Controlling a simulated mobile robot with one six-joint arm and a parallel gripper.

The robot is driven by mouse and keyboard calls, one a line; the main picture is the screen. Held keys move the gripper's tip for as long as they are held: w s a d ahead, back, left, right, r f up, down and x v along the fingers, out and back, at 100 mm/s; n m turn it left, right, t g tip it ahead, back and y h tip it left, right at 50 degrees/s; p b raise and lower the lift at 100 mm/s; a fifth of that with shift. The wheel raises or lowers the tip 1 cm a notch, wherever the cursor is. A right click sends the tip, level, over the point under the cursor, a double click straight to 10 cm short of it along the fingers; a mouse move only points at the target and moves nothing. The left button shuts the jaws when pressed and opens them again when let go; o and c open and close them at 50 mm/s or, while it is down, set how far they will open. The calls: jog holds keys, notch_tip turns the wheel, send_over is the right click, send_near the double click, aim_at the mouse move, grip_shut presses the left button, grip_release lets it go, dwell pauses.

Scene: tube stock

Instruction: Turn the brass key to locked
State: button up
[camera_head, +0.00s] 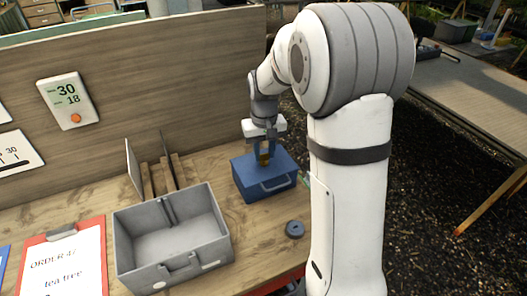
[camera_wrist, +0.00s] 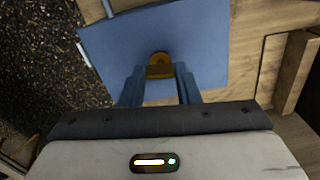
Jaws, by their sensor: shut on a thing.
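A blue box (camera_head: 246,183) with a pale handle on its front stands on the wooden bench. The brass key (camera_wrist: 160,58) sits on top of the box, and its round base and upright part show in the wrist view. My gripper (camera_wrist: 160,72) points down over the box with its two blue fingers on either side of the key, shut on it. In the head view my gripper (camera_head: 263,156) is small and the key between the fingers is mostly hidden. Any locked or unlocked marking is too small to make out.
An open, empty grey box (camera_head: 121,243) stands left of the blue box. A dark round disc (camera_head: 294,229) lies in front right. A red clipboard (camera_head: 104,262) lies front left. A wooden back panel (camera_head: 190,75) rises behind the bench.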

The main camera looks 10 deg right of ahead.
jog(key=shift+n, duration=0.8)
jog(key=o, duration=1)
jog(key=shift+r, duration=0.1)
notch_tip(320, 180, up, 8)
jog(key=shift+f, duration=0.15)
jog(key=s+t, duration=0.1)
jog(key=s, duration=0.6)
jog(key=s+m+t, duration=0.1)
jog(key=s, duration=0.7)
jog(key=s+m, duration=0.1)
jog(key=s, duration=0.7)
jog(key=shift+f+t, duration=0.35)
jog(key=shift+t, duration=0.05)
